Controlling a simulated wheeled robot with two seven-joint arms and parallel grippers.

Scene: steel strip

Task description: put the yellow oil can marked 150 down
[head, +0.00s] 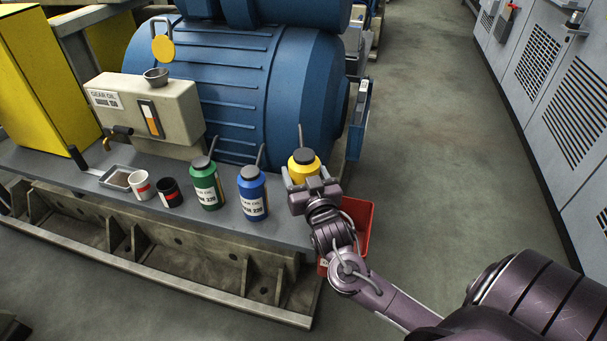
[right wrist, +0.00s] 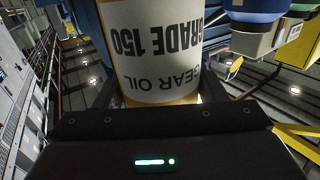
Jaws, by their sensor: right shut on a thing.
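The yellow oil can (head: 303,163) has a black cap and a thin spout, and stands upright near the right end of the steel strip (head: 225,222). My right gripper (head: 306,180) is shut on it from the front. In the right wrist view the can (right wrist: 150,50) fills the space between the fingers, its label reading GEAR OIL GRADE 150 upside down. The can's base is hidden behind the gripper in the head view, so I cannot tell whether it touches the strip. My left gripper is not in view.
A blue can (head: 252,192) and a green can (head: 206,184) stand left of the yellow one. Further left are a black cup (head: 170,192), a white cup (head: 141,187) and a tray (head: 117,178). A large blue motor (head: 235,85) stands behind. A red bin (head: 357,215) is at the right.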

